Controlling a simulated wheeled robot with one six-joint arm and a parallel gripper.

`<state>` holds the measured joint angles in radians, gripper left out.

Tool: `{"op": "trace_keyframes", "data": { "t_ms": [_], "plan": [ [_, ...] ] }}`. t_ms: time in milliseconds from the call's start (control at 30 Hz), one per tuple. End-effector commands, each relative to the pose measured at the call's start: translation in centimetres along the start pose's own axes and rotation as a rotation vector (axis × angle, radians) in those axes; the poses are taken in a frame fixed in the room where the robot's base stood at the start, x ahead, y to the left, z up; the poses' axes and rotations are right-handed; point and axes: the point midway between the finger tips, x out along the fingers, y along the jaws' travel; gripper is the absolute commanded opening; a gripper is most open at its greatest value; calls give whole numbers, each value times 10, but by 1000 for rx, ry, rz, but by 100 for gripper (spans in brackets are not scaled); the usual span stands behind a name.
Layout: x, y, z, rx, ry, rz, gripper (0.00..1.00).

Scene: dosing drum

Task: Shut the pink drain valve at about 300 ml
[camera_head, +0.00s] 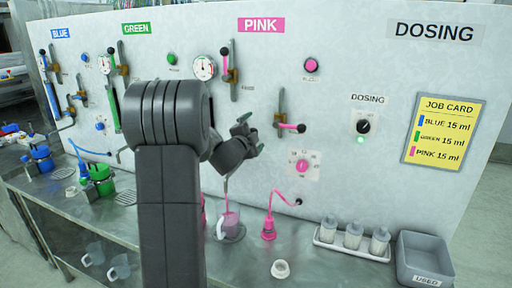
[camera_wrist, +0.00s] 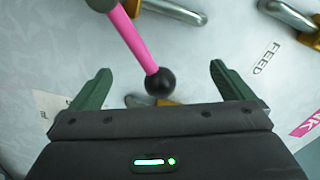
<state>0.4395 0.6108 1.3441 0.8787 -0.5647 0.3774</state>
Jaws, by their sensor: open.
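The pink drain valve (camera_head: 281,118) is on the wall panel under the word PINK. Its pink lever points right, roughly level, and ends in a black knob (camera_head: 301,128). My gripper (camera_head: 243,128) is open in front of the panel, left of this valve in the head view. In the wrist view the pink lever (camera_wrist: 137,38) slopes down and its black knob (camera_wrist: 160,82) lies between the open fingers, touching neither visibly. A clear jug (camera_head: 231,228) with pink liquid stands on the bench below a thin spout. Its scale is too small to read.
The pink feed valve (camera_head: 230,75) is higher on the panel, by a round gauge (camera_head: 204,68). A pink bottle (camera_head: 268,229) with a hose, a rack of small bottles (camera_head: 353,254) and a grey USED bin (camera_head: 425,262) stand to the right. My arm hides part of the panel.

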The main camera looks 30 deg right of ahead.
Motion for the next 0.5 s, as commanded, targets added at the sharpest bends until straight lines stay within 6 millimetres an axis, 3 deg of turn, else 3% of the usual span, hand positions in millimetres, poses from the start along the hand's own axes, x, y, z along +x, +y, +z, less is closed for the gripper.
{"op": "trace_keyframes", "data": {
  "t_ms": [500],
  "plan": [
    [0, 12, 0, 0, 0, 0, 100]
  ]
}}
